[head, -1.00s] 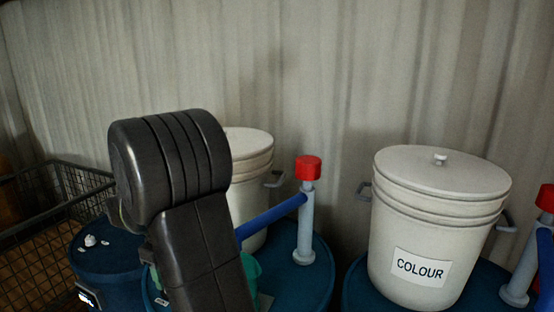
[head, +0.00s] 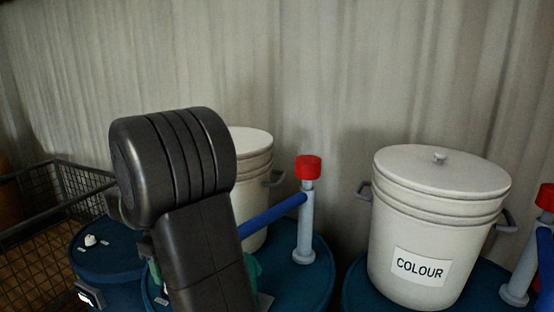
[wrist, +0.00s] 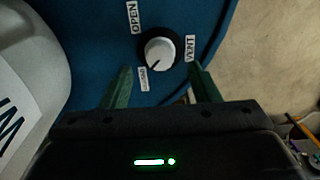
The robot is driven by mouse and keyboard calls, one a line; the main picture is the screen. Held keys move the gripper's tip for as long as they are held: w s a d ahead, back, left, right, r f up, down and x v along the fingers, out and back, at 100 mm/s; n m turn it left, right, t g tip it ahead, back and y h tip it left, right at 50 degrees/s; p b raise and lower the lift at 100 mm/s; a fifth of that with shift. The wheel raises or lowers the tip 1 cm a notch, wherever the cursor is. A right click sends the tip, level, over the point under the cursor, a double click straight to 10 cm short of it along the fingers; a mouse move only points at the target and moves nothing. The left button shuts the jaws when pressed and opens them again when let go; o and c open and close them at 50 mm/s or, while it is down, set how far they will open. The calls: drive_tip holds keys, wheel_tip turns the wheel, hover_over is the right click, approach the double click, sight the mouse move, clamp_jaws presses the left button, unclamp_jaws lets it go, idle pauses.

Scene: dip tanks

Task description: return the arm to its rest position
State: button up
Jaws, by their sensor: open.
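My gripper (wrist: 158,85) shows in the wrist view with its two green fingers apart and nothing between them. Just beyond the fingertips is a white knob (wrist: 159,53) on a black base on a blue surface, with labels OPEN, VENT and a third one around it. The knob's pointer faces the lower left, toward the third label, which is hard to read. I cannot tell for sure whether the fingers touch it; they look apart from it. In the head view my dark arm stands left of centre and hides most of my gripper.
A white lidded tank marked COLOUR (head: 420,266) stands at right on a blue drum. Another white tank (head: 252,150) is partly behind my arm. A grey post with a red cap (head: 308,167) carries a blue bar. A wire cage (head: 40,215) is at left. A corrugated wall rises behind.

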wheel_tip(320, 180, down, 5)
drive_tip(key=shift+r, duration=0.15)
drive_tip(key=m, duration=0.4)
drive_tip(key=shift+m+p, duration=0.4)
drive_tip(key=m, duration=0.4)
drive_tip(key=shift+m+p, duration=0.3)
drive_tip(key=m, duration=0.4)
drive_tip(key=shift+m+p, duration=0.3)
drive_tip(key=shift+p, duration=0.1)
drive_tip(key=shift+m+p, duration=0.4)
drive_tip(key=shift+m, duration=1.6)
drive_tip(key=shift+r, duration=0.15)
